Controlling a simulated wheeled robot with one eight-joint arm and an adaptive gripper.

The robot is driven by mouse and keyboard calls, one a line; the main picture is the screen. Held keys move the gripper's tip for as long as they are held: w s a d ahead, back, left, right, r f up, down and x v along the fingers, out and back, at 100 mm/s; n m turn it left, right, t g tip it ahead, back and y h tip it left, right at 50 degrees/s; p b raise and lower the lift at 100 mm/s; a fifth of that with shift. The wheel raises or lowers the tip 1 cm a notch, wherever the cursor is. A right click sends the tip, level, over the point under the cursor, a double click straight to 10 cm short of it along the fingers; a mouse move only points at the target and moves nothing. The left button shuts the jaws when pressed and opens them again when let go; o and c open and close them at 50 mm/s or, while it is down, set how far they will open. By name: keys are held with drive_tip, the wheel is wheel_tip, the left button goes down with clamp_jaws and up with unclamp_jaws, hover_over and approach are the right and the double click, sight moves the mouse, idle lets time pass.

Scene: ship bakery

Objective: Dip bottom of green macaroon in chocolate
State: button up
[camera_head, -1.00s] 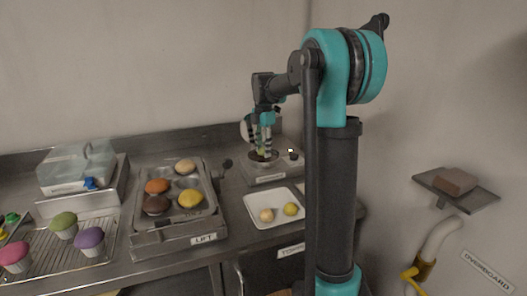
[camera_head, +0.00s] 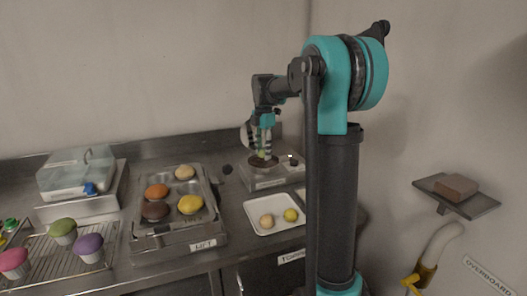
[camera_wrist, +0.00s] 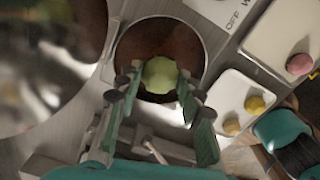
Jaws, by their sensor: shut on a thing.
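My gripper (camera_head: 262,151) points down over the round chocolate pot (camera_head: 254,164) at the back of the counter. Its fingers are shut on the green macaroon (camera_head: 261,155). In the wrist view the macaroon (camera_wrist: 159,75) sits between the fingertips (camera_wrist: 157,84), over the brown chocolate (camera_wrist: 186,46) inside the pot's rim. I cannot tell whether its bottom touches the chocolate. The underside of the macaroon is hidden.
A white plate (camera_head: 262,228) with two small macaroons stands in front of the pot. Left of it is a metal tray (camera_head: 172,222) of several macaroons on a "LIFT" stand. Cupcakes stand on a wire rack (camera_head: 62,270) at far left. A wall shelf (camera_head: 487,205) is at right.

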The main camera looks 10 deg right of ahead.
drive_tip(key=shift+r, duration=0.1)
drive_tip(key=shift+r, duration=2.9)
